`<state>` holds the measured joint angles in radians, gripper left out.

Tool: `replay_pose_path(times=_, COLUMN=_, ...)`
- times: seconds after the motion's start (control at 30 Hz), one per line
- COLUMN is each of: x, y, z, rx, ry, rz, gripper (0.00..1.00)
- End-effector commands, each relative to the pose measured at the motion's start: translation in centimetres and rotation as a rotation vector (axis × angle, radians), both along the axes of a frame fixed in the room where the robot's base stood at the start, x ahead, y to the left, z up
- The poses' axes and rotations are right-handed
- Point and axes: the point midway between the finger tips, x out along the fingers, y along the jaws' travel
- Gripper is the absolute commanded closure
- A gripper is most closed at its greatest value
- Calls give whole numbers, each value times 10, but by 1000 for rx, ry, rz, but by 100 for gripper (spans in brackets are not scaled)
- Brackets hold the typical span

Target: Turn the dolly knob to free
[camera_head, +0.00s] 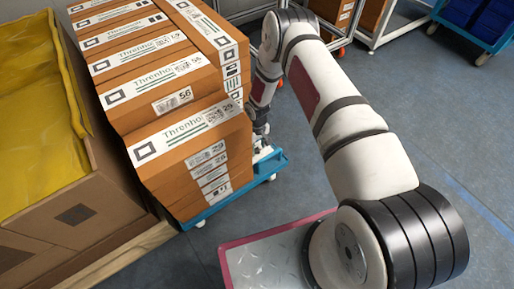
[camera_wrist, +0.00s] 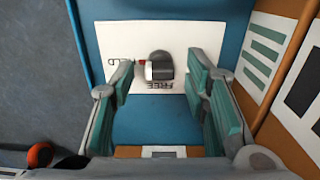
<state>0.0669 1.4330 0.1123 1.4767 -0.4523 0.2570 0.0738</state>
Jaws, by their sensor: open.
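The dolly knob (camera_wrist: 159,68) is a small grey and dark knob on a white label plate (camera_wrist: 112,35) fixed to the blue dolly (camera_wrist: 150,132). Its red mark points left, toward lettering that ends in "LD". The word "FREE" shows upside down just below the knob. My gripper (camera_wrist: 160,88) is open in the wrist view, with one finger on each side of the knob and a gap to it on both sides. In the head view the blue dolly (camera_head: 232,199) carries the boxes; the knob and my gripper are largely hidden behind them.
Brown Threnho boxes (camera_head: 188,143) are stacked on the dolly, close to my arm; box sides also show at the right in the wrist view (camera_wrist: 285,120). A carton with yellow lining (camera_head: 40,110) stands at left. Grey floor (camera_head: 290,150) is clear on the right.

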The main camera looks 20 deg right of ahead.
Motion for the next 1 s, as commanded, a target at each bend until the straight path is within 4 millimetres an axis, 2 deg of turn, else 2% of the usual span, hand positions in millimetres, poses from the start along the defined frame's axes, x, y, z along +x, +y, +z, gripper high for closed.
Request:
replay_pose_path(times=0.3, x=0, y=0, z=-2, rx=0, ry=0, rz=0, gripper=58)
replay_pose_path(times=0.5, x=0, y=0, z=-2, rx=0, ry=1, rz=0, gripper=100)
replay_pose_path(times=0.77, x=0, y=0, z=-2, rx=0, ry=0, rz=10, gripper=100)
replay_pose_path(times=1.0, x=0, y=0, z=-3, rx=0, ry=0, rz=95, gripper=100)
